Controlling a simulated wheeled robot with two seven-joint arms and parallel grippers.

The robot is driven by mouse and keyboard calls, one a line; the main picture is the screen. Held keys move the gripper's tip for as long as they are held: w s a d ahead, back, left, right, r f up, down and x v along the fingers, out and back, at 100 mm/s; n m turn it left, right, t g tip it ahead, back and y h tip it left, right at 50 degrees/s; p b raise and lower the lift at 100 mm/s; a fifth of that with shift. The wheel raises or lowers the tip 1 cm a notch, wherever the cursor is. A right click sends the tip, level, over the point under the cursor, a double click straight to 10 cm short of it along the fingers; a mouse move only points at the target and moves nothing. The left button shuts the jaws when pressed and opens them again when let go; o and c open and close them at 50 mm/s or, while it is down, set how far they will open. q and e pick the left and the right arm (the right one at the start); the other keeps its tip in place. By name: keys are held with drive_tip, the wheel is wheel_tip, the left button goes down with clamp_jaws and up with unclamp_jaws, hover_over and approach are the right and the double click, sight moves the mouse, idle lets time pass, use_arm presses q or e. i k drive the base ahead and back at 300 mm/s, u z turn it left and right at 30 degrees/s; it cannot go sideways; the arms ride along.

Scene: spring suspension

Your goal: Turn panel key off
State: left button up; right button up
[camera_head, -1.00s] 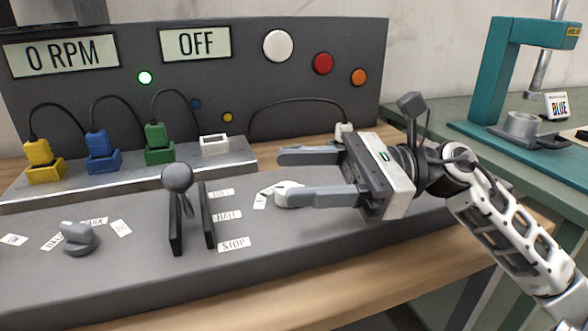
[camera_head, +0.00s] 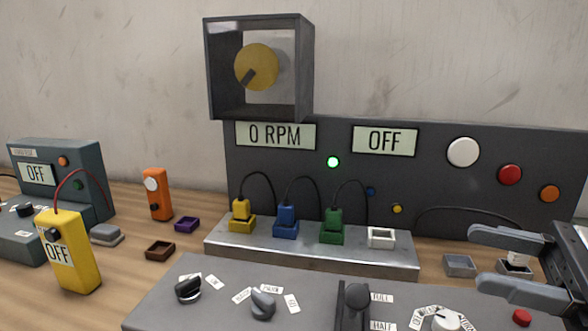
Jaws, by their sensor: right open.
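The dark grey control panel carries several knobs on its sloped front, and I cannot tell which one is the panel key. A white knob (camera_head: 447,320) with small labels around it is at the bottom right, cut by the frame edge. A grey knob (camera_head: 263,303) and a black knob (camera_head: 188,290), each with labels, stand further left. The panel's right display (camera_head: 384,140) reads OFF. My right gripper (camera_head: 478,257) is open and empty at the right edge, its fingertips pointing left, above and right of the white knob. My left gripper is not in view.
A black lever (camera_head: 353,305) stands between the grey and white knobs. Yellow, blue and green plugs (camera_head: 332,224) sit on a raised ledge (camera_head: 310,255). A yellow handheld meter (camera_head: 70,255) stands on the table at left. A dark box with a yellow dial (camera_head: 257,67) rises behind.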

sight(189, 290)
drive_tip(key=k, duration=1)
